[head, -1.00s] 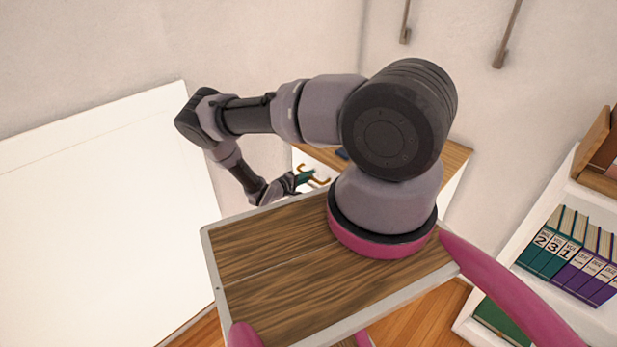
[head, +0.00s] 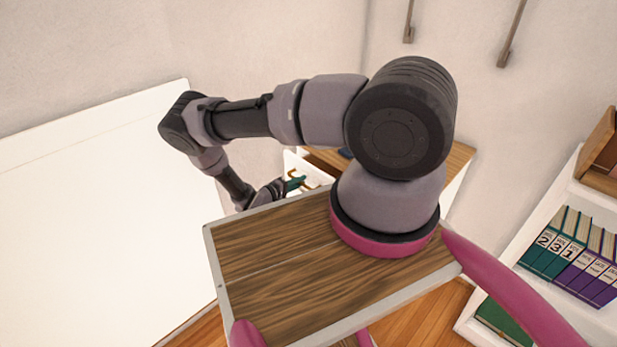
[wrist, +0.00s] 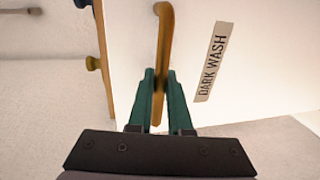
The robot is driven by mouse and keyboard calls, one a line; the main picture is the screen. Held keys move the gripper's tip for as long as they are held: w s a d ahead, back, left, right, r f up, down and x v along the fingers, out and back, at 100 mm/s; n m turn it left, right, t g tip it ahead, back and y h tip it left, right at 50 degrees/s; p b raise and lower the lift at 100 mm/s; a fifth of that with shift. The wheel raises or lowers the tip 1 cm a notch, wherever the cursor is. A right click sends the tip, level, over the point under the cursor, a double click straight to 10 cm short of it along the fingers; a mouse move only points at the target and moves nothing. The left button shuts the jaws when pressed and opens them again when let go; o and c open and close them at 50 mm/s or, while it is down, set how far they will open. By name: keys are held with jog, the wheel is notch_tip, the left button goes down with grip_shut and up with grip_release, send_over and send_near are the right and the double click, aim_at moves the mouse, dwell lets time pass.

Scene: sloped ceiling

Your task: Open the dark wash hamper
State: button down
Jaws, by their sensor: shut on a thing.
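The dark wash hamper front (wrist: 240,85) is a white panel with a tan "DARK WASH" label (wrist: 212,62) in the wrist view. Its curved, tan wooden handle (wrist: 165,30) runs between the green fingers of my gripper (wrist: 159,75), which is shut on it. In the head view, my gripper (head: 296,184) is at the handle, just beyond my wooden deck. The hamper's white front (head: 303,164) stands out from the cabinet, tilted outward. My arm and deck hide much of the cabinet, and the hamper's inside is not clearly visible.
A large white surface (head: 95,220) fills the left. A white shelf with books (head: 575,255) stands at right. Wall bars (head: 511,35) hang above.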

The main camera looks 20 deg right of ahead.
jog(key=f+v, duration=0.2)
jog(key=v, duration=0.8)
jog(key=a+f+v, duration=0.1)
jog(key=f+v, duration=0.1)
jog(key=v, duration=0.9)
jog(key=shift+s+a+f, duration=0.25)
jog(key=shift+s, duration=0.05)
jog(key=c, duration=0.8)
grip_release()
jog(key=shift+c, duration=0.2)
jog(key=shift+a, duration=0.1)
jog(key=v, duration=1)
jog(key=shift+a, duration=0.35)
jog(key=shift+r, duration=0.1)
jog(key=shift+s, duration=0.15)
